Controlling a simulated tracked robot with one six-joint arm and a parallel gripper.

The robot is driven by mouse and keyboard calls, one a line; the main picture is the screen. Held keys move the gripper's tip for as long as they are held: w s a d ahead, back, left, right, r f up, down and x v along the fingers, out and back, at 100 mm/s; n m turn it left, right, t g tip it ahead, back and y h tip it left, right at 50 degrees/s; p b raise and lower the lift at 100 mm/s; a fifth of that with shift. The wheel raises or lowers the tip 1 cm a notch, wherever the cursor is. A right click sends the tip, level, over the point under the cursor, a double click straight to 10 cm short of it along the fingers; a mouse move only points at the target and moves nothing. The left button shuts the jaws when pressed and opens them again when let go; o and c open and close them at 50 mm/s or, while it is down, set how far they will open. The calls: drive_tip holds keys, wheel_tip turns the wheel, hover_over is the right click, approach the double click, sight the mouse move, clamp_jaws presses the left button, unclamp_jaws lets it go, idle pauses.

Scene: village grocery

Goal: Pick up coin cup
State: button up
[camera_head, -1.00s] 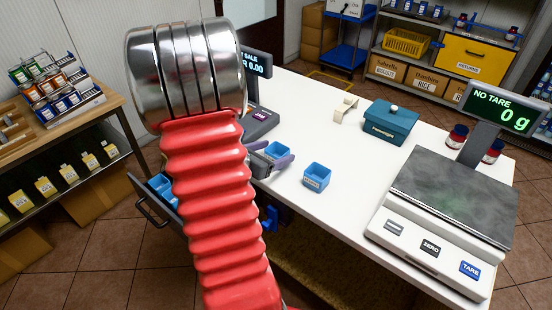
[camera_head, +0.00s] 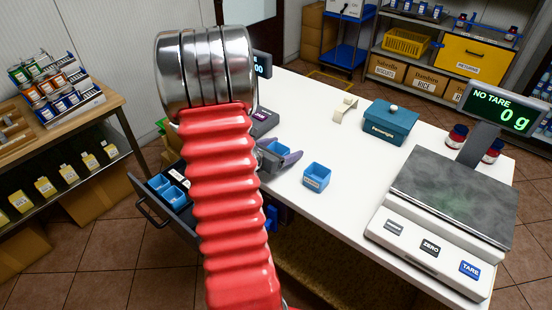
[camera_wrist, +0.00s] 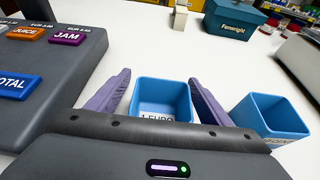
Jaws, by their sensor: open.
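A blue square coin cup (camera_wrist: 163,92) with a partly hidden label reading "1 EURO" sits between the purple fingers of my gripper (camera_wrist: 160,79) in the wrist view. The fingers stand open on either side of it, with gaps showing. In the head view this cup (camera_head: 278,147) is partly hidden behind my arm and gripper (camera_head: 277,157). A second blue coin cup (camera_head: 317,174) stands upright on the white counter to the right; it also shows in the wrist view (camera_wrist: 272,117). More blue cups (camera_head: 172,185) sit in the open drawer at the left.
The cash register (camera_wrist: 50,75) stands close to the left of my gripper. A teal box (camera_head: 390,122) and a small cream holder (camera_head: 345,108) are farther back. A scale (camera_head: 445,205) stands at the right. The counter between has free room.

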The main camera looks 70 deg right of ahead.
idle(0.4)
drive_tip(key=c, duration=1.1)
drive_tip(key=shift+r, duration=0.1)
wheel_tip(320, 180, up, 10)
idle(0.4)
idle(1.0)
